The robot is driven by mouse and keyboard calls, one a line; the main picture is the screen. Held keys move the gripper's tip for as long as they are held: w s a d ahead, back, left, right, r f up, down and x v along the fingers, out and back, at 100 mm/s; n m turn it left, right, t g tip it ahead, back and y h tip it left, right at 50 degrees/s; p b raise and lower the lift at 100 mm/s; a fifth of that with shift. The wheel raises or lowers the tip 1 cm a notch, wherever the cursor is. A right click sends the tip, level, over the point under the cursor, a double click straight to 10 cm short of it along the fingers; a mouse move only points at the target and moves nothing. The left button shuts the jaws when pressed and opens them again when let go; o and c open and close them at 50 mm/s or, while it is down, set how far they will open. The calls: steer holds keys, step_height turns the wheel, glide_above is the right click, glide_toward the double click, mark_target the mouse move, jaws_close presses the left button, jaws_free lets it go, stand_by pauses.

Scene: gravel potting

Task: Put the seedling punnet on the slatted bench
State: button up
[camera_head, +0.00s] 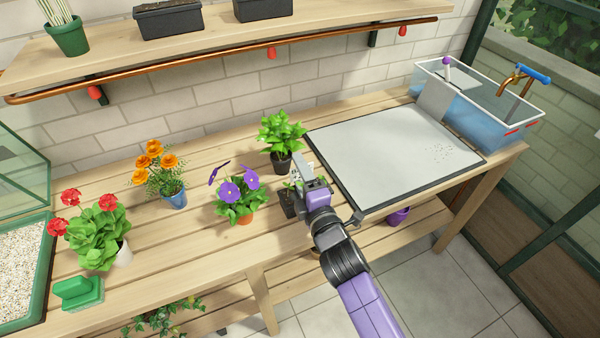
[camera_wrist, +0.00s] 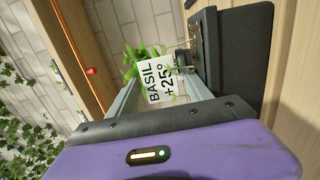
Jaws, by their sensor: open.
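A small dark punnet (camera_head: 287,204) stands on the slatted bench (camera_head: 180,242), just left of my gripper (camera_head: 308,178) and partly hidden by it. Pale bits, perhaps its label, show above it. In the wrist view a white label reading "BASIL +25°" (camera_wrist: 158,82) stands in front of green leaves (camera_wrist: 133,62), in line with the gap between my fingers. My gripper is open and low over the bench. Whether a finger touches the punnet I cannot tell.
A leafy potted plant (camera_head: 282,140) stands behind my gripper, and purple flowers (camera_head: 237,198) stand to the left. A white tray (camera_head: 390,150) lies to the right, with a water tank (camera_head: 480,110) beyond. Bare slats show between the pots.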

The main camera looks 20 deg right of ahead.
steer(key=shift+f, duration=0.1)
steer(key=shift+r, duration=0.2)
steer(key=s+b, duration=0.1)
steer(key=s, duration=1.1)
steer(key=shift+a, duration=0.4)
steer(key=shift+s+f, duration=0.2)
steer(key=shift+s, duration=0.1)
steer(key=s+r+m+g+y, duration=0.1)
steer(key=s+r+m+g, duration=0.1)
steer(key=s+m, duration=1.5)
steer(key=s+g, duration=0.1)
steer(key=s, duration=1.3)
steer(key=shift+s+a, duration=0.15)
steer(key=shift+a, duration=0.15)
